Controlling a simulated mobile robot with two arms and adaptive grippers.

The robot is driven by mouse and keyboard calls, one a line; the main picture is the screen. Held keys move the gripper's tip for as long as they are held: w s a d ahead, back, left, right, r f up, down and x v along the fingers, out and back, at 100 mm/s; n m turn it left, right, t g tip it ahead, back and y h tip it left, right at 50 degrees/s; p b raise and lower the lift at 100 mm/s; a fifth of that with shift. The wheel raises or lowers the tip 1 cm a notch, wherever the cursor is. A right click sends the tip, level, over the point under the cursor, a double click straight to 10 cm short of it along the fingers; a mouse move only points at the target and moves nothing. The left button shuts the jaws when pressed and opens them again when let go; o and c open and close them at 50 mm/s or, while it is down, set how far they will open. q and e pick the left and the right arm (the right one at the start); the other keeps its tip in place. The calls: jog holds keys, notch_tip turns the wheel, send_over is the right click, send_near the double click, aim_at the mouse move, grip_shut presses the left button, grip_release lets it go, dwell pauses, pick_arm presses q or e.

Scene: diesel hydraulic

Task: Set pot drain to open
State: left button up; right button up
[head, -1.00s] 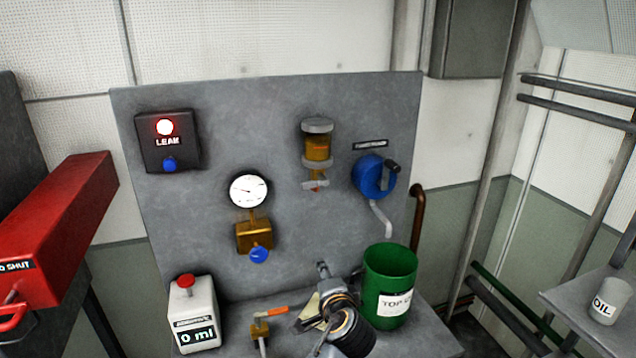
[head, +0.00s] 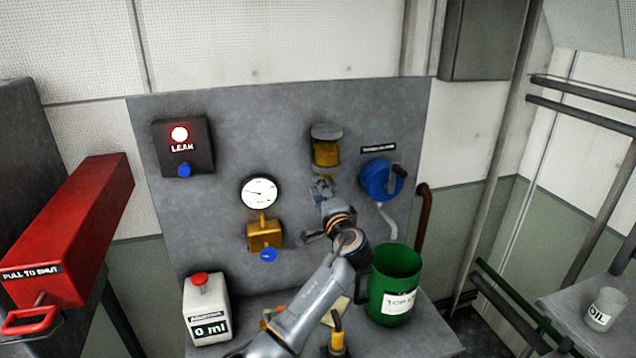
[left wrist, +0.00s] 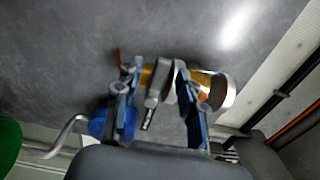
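The amber pot (head: 326,153) with a grey cap is mounted on the grey panel. My left gripper (head: 322,186) is right beneath it and hides the drain at its lower end. In the left wrist view, the pot (left wrist: 200,84) lies across the picture beyond the fingers. My left gripper (left wrist: 160,108) has its fingers apart there, one on each side of the pot's lower grey fittings. A small red tip (left wrist: 117,58) shows near the left finger. I cannot tell whether the fingers touch anything. My right gripper is not in view.
A gauge (head: 259,193) and brass block (head: 265,236) are to the left. A white container (head: 206,308) reading 0 ml stands on the bench. The leak lamp (head: 180,134) glows red.

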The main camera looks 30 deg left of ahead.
pick_arm(q)
jog(key=shift+x, duration=1.15)
jog(key=shift+d, duration=0.1)
